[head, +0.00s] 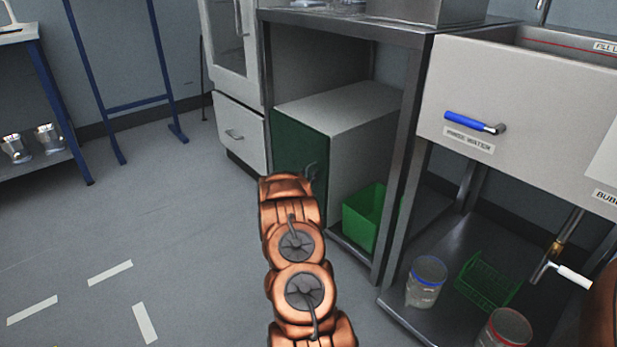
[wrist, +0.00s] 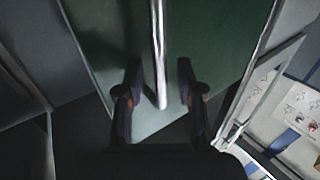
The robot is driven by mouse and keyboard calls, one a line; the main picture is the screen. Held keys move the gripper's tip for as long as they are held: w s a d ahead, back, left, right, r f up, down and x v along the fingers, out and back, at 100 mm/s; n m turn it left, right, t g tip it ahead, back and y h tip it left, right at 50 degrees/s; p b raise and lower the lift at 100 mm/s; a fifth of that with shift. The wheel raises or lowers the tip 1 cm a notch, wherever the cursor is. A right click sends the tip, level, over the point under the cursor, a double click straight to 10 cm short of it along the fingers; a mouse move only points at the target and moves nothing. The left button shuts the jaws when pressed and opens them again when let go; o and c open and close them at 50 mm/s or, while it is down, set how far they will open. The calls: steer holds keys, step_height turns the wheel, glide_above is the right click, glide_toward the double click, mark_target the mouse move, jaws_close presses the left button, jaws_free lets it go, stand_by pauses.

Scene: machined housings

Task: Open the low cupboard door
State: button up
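The low cupboard (head: 345,118) is a pale grey box with a dark green door (head: 290,143), standing under the bench at centre. The door appears shut. In the wrist view the green door (wrist: 205,40) fills the upper middle, and the metal bar handle (wrist: 157,50) runs down between my fingers. My gripper (wrist: 159,80) is open, with one dark finger on each side of the handle and a gap to both. Whether the fingers reach around the bar is unclear. My arm hides the gripper in the head view.
A green bin (head: 362,218) stands right of the cupboard, beside a steel bench leg (head: 397,170). A white drawer unit (head: 240,132) stands to the left. A sink (head: 530,100) with jars and a green rack below is at right. The floor at left is clear.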

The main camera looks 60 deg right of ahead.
jaws_close()
stand_by(0.3)
stand_by(0.3)
